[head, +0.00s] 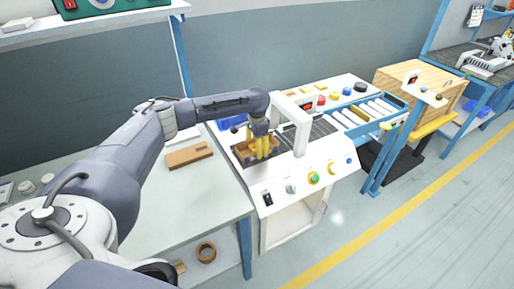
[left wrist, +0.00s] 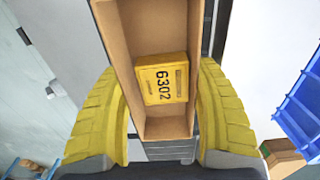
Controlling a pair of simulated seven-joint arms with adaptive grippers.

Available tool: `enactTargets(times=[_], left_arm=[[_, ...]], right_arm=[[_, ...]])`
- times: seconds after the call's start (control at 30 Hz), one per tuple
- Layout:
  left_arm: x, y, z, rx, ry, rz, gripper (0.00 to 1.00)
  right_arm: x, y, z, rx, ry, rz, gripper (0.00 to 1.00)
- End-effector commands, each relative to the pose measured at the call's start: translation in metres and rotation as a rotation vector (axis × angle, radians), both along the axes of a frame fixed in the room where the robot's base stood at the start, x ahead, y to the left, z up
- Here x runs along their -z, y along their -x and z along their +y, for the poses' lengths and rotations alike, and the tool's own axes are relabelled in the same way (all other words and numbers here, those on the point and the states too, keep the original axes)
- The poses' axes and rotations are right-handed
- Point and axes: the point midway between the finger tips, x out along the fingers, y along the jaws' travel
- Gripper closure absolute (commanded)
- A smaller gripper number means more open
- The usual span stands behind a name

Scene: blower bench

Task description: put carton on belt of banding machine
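An open brown carton (head: 243,157) is at the left end of the white banding machine (head: 300,180). In the left wrist view the carton (left wrist: 125,50) holds a yellow box (left wrist: 162,80) marked 6302. My left gripper (head: 262,148) points down with its yellow fingers on both sides of the carton; in the left wrist view the gripper (left wrist: 160,120) is shut on its walls. The dark belt (head: 322,127) runs through the machine's white arch (head: 293,122). Whether the carton touches the belt or hangs just above it, I cannot tell. My right gripper is not in view.
A blue bin (head: 232,122) stands behind the carton. The arch rises just right of my gripper. A blue-framed roller conveyor (head: 365,112) continues to the right.

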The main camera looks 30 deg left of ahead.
Motion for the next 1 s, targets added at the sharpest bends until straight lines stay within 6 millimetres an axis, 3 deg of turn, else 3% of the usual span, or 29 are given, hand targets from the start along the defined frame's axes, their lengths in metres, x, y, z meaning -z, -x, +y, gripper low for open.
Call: enactTargets(times=[0.1,0.47,1.0], left_arm=[[0.0,0.0,0.0,0.0,0.0,0.0,0.27],[-0.011,-0.001,0.0,0.001,-0.001,-0.003,0.27],[-0.098,-0.001,0.0,0.0,-0.001,-0.003,0.27]], right_arm=[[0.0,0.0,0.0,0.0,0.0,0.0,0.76],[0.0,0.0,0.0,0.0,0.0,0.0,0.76],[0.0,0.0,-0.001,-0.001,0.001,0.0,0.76]])
